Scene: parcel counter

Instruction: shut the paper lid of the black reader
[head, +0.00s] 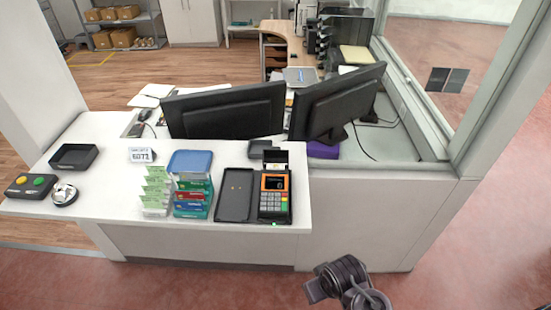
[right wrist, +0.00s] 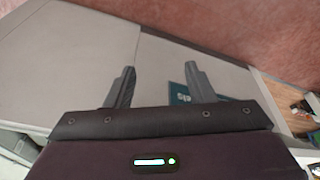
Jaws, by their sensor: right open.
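The black reader (head: 273,200) stands at the right end of the white counter. It has an orange-framed screen, a keypad and a small green light at its front edge. Its paper lid (head: 270,158) stands raised at the back, with a pale strip below it. My right arm shows at the bottom of the head view, in front of and below the counter, well apart from the reader. In the right wrist view my right gripper (right wrist: 160,70) is open, with nothing between its fingers. The reader cannot be made out there. My left gripper is out of view.
A black tray (head: 235,194) lies directly left of the reader. Card racks (head: 192,196), a blue-lidded box (head: 190,162) and a number sign (head: 141,155) stand further left. Two monitors (head: 226,112) (head: 335,100) rise behind. The floor before the counter is clear.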

